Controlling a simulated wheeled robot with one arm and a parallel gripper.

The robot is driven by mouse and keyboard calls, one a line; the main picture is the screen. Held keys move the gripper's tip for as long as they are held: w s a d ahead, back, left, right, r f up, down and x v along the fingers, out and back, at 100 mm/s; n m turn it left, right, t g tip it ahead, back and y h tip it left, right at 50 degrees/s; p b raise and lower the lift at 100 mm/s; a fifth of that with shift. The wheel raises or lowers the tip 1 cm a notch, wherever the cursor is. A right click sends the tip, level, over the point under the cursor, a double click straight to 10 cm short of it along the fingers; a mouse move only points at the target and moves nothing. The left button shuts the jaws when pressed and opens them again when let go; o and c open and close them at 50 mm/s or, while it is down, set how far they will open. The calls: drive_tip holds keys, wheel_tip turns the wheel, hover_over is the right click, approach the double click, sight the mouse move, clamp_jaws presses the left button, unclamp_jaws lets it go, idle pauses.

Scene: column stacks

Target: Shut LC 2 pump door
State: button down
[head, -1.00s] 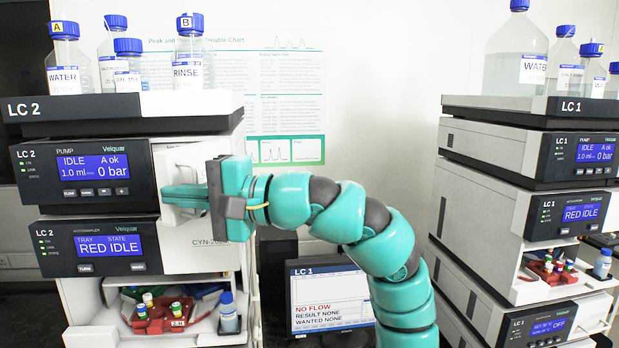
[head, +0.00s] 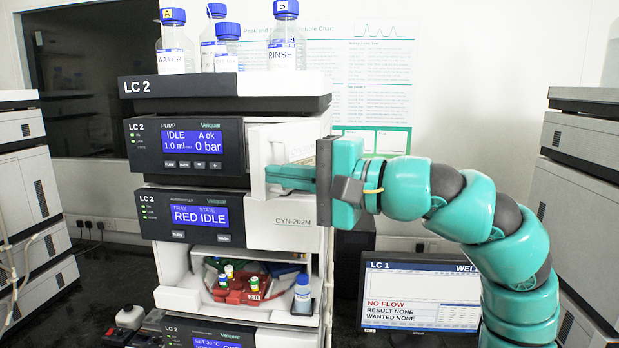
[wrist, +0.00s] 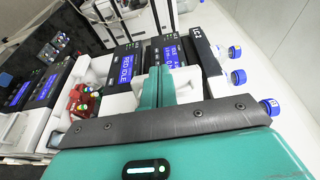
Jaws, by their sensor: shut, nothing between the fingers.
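The LC 2 pump (head: 190,150) is the top module of the LC 2 stack, with a blue display reading IDLE, 0 bar. Its white front door (head: 258,150) is right of the display, partly hidden by my gripper. I cannot tell whether it lies flush. My gripper (head: 268,177) is shut and empty, its teal fingers pointing left across the door area, at or very near it. In the wrist view the shut fingers (wrist: 152,75) lie side by side in front of the white pump front.
The autosampler (head: 195,215) sits below the pump, with a red vial tray (head: 240,288) in its open bay. Bottles (head: 286,45) stand on top of the stack. A monitor (head: 420,295) stands at the lower right. Other stacks flank both sides.

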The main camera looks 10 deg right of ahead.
sight(297, 158)
drive_tip(key=s+d+b, duration=0.5)
drive_tip(key=s, duration=0.3)
drive_tip(key=s+d+r+g+y+b, duration=0.1)
drive_tip(key=d+r+y, duration=0.15)
drive_tip(key=d, duration=0.35)
drive_tip(key=d+r+g+y+b, duration=0.1)
drive_tip(key=d+r+b, duration=0.1)
drive_tip(key=d+r, duration=0.25)
drive_tip(key=w+d+f+n+g, duration=0.2)
drive_tip(key=w+f+n+g, duration=0.2)
drive_tip(key=w+f, duration=0.4)
drive_tip(key=p+x, duration=0.6)
drive_tip(key=x, duration=0.8)
drive_tip(key=shift+w+r+h, duration=0.2)
drive_tip(key=shift+w+h, duration=0.15)
drive_tip(key=shift+f+b, duration=0.1)
drive_tip(key=shift+b, duration=0.35)
